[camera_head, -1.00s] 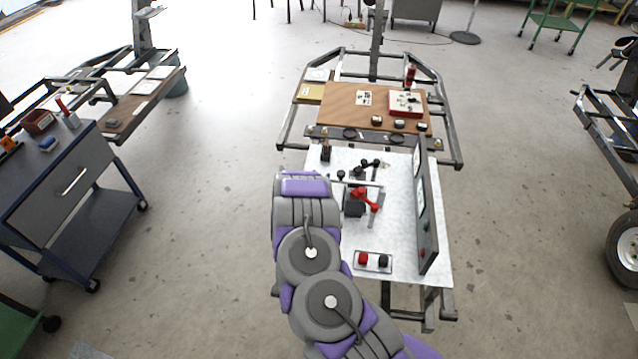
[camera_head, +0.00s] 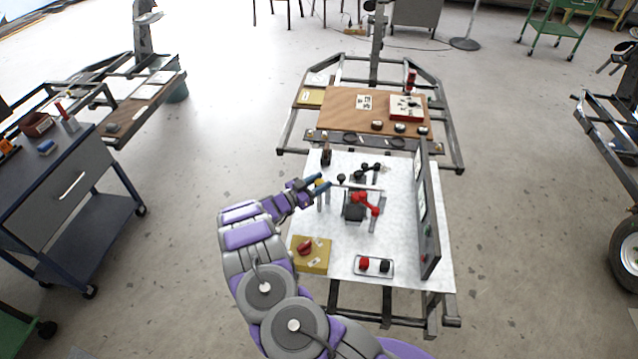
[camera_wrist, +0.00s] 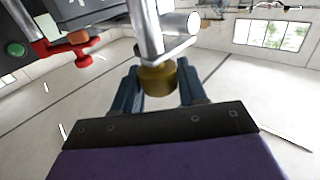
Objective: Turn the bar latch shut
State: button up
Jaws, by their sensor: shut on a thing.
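The bar latch shows in the head view as a pale thin bar (camera_head: 358,187) running level across the white board, with short grey posts near its left end. In the wrist view a brass knob (camera_wrist: 158,80) sits under a grey metal rod (camera_wrist: 148,30) beside a short round bar end (camera_wrist: 182,23). My gripper (camera_head: 319,184) is at the left end of the bar. Its two dark blue fingers stand either side of the brass knob in the wrist view (camera_wrist: 158,88), shut on it. The fingers' contact faces are partly hidden.
A red toggle clamp (camera_head: 366,200) stands just right of the latch. A yellow box with a red knob (camera_head: 311,254) and a red-and-black button plate (camera_head: 374,265) lie nearer. An upright grey panel (camera_head: 429,225) edges the board's right side.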

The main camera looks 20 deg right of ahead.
jog(key=shift+w+a+r+g, duration=0.1)
jog(key=shift+w+r+g, duration=0.1)
jog(key=shift+g, duration=0.1)
jog(key=o, duration=1)
jog(key=shift+s+f, duration=0.1)
jog(key=shift+c, duration=0.2)
jog(key=shift+a, duration=0.1)
jog(key=s+a+p, duration=0.3)
jog(key=a, duration=1.4)
